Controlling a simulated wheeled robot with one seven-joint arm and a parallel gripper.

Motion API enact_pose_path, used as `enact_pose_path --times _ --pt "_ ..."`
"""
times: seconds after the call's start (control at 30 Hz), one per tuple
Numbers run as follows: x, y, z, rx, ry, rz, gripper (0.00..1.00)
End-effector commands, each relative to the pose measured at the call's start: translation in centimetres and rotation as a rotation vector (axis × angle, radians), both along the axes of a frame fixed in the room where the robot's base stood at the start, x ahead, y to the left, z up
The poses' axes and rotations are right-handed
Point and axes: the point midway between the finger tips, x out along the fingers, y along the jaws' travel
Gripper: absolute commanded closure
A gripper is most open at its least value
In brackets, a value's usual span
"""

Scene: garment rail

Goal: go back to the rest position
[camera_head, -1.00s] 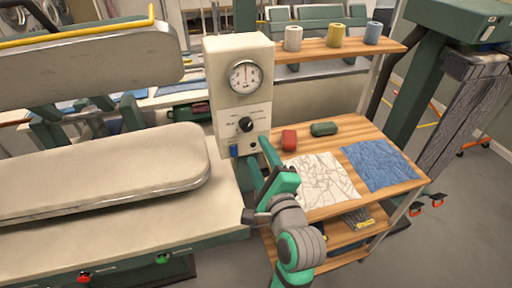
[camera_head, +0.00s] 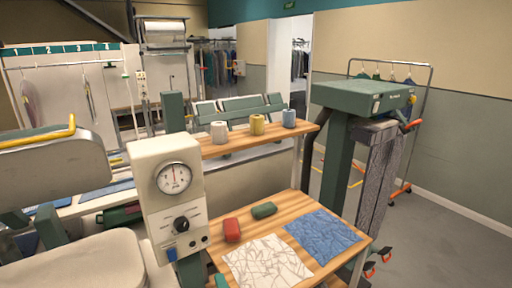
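The white control box (camera_head: 165,205) with a round gauge (camera_head: 174,178) and a black knob (camera_head: 182,224) stands left of the wooden table. On the table lie a red block (camera_head: 232,230), a dark green block (camera_head: 264,211), a white creased cloth (camera_head: 268,264) and a blue creased cloth (camera_head: 323,237).
A wooden shelf (camera_head: 235,142) holds three thread cones above the table. A green press column (camera_head: 340,165) with hanging grey fabric (camera_head: 378,180) stands at right. A garment rail (camera_head: 432,90) stands behind it. The floor (camera_head: 440,240) at right is clear.

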Motion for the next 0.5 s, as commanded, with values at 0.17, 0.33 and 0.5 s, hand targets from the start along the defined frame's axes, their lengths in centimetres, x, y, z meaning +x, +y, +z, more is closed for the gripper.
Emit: enact_pose_path --times 0.17,0.33,0.5 --pt "-3.1 -2.8 -5.5 -0.204 -0.026 -0.081 0.5" --pt "-6.8 -5.1 -9.5 -0.415 -0.055 -0.137 0.5" --pt "-11.1 -7.0 -12.7 -0.639 -0.076 -0.171 0.5"
